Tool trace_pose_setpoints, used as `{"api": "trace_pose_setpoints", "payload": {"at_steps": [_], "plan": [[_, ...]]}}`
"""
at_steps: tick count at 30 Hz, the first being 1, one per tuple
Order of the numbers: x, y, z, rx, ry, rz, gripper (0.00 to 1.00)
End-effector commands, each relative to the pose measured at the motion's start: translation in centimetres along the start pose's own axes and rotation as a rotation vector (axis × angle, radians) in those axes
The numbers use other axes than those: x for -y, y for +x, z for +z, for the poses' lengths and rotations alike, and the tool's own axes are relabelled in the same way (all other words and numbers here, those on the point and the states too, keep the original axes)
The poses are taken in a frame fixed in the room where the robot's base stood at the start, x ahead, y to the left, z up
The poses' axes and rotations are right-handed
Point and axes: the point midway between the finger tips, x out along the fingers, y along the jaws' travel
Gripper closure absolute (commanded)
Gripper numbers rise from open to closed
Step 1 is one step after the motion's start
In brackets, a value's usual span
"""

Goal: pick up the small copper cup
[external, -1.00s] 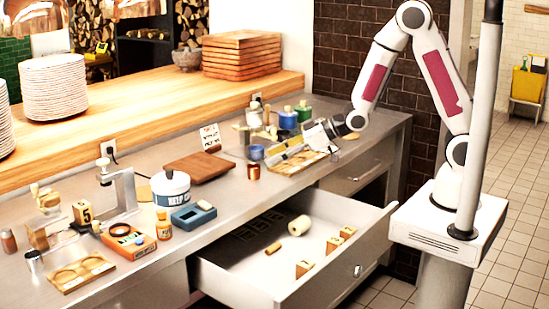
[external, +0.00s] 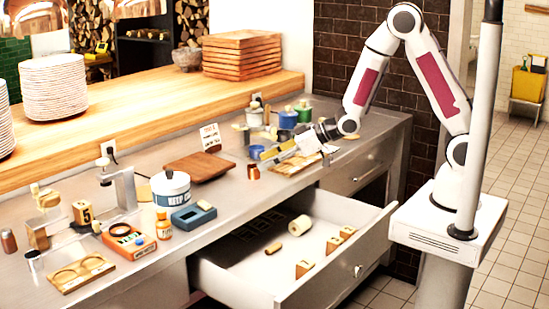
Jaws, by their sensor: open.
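The small copper cup (external: 253,172) stands on the steel counter, just right of the dark wooden board. My gripper (external: 272,152) reaches in from the right, low over the counter, with its fingers pointing left towards the cup. The fingers are open and look empty. They are to the upper right of the cup and apart from it in the picture. The exact height of the fingertips above the counter is hard to tell.
The dark board (external: 199,167) and a white-blue pot (external: 170,189) are left of the cup. An open drawer (external: 325,280) juts out in front.

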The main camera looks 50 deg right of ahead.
Motion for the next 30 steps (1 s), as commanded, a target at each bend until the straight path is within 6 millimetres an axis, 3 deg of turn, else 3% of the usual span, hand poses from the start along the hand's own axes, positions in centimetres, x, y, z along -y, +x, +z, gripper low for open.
{"api": "trace_pose_setpoints", "payload": {"at_steps": [14,30], "plan": [[-0.1,0.6,0.1,0.000,0.000,0.000,0.52],[-0.3,4.8,0.3,0.000,0.000,0.001,0.52]]}}
